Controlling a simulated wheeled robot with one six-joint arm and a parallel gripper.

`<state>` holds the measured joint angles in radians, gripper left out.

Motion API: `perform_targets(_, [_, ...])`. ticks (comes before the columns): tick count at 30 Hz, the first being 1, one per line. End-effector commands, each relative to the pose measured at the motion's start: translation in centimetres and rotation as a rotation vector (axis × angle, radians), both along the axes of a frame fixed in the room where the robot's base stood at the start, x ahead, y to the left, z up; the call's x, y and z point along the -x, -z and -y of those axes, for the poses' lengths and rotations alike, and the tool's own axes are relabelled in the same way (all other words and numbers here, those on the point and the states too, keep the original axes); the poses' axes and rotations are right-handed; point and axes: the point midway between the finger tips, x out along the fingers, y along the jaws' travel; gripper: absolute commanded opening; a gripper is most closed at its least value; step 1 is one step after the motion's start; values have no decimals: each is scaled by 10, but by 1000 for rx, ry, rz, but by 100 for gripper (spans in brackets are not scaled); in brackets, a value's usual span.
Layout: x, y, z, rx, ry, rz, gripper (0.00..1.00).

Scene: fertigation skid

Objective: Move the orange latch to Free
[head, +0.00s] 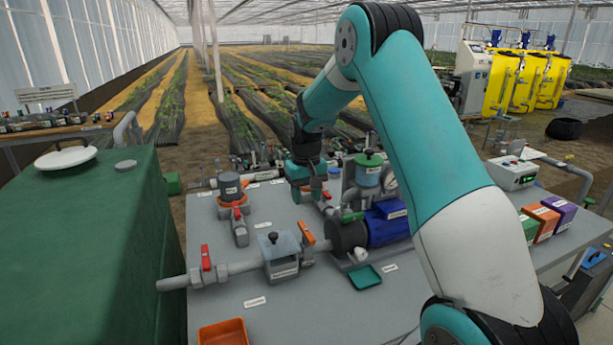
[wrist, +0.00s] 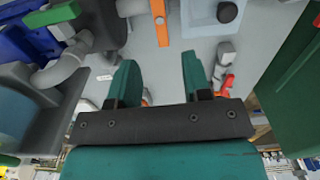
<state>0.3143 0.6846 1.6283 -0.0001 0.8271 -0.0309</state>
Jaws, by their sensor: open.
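In the head view my gripper (head: 306,178) hangs over the bench, behind and above the latch. Any marking for Free is not readable.
A red-handled valve (head: 206,258) is on the left pipe. An orange tray (head: 223,333) and green tray (head: 365,277) sit in front. A green tank (head: 85,235) borders the left.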

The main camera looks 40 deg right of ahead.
Motion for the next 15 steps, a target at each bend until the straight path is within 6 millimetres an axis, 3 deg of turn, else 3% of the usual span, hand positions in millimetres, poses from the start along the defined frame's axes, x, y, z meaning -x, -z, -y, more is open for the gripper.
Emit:
perform_targets(6, [0, -47, 0, 1, 0, 4, 45])
perform_targets(15, [0, -70, 0, 0, 0, -1, 45])
